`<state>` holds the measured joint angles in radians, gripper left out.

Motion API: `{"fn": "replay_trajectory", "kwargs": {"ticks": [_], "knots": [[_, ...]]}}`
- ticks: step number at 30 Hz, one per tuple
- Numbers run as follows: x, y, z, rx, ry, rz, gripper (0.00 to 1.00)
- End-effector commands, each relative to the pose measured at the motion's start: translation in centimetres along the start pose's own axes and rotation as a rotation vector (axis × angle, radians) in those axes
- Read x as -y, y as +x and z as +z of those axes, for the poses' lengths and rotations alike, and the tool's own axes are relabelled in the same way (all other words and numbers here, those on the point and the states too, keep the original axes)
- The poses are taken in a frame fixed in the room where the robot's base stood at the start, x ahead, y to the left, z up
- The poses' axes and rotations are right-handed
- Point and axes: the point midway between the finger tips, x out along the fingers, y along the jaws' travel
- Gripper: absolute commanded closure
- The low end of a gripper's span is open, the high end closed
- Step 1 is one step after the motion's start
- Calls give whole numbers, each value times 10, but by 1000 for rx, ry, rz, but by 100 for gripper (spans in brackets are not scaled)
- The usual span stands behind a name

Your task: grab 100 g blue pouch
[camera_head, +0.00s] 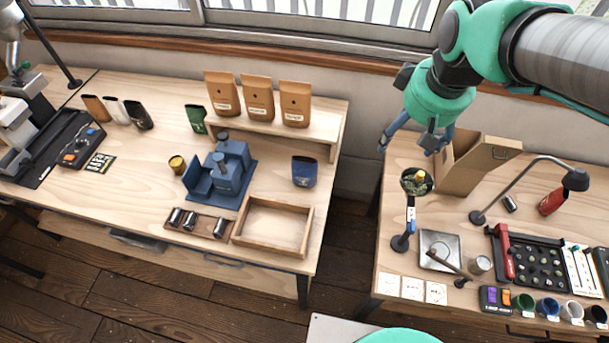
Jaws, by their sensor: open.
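A dark blue pouch (304,171) stands upright on the left wooden table, near its right edge and just in front of the shelf's right end. A lighter patch shows on its front, but I cannot read any weight on it. My gripper (408,149) is open and appears empty. It hangs at the upper right, to the right of the blue pouch and well apart from it, over the far left part of the right table. Nothing hides the pouch.
A low shelf (262,122) with brown bags stands behind the pouch. A blue machine (228,165) is left of it, and an empty wooden tray (251,243) lies in front. A green pouch (197,118) stands farther left. A floor gap separates the right table (392,250).

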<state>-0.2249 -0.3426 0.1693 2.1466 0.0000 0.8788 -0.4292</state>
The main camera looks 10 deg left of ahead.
Motion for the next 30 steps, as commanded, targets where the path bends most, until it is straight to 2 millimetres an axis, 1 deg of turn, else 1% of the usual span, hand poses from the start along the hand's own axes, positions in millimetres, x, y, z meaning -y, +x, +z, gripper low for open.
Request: {"fn": "replay_trajectory", "kwargs": {"ticks": [1,6,11,16,20,24,27,30], "knots": [[4,11,-13,14,-44,-12,22],[16,45,-52,49,-193,-46,22],[33,81,-86,79,-333,-80,22],[57,124,-119,110,-483,-117,22],[78,159,-140,132,-596,-146,22],[104,199,-159,155,-718,-178,22],[121,226,-169,168,-795,-199,22],[136,246,-176,178,-857,-216,22]]}}
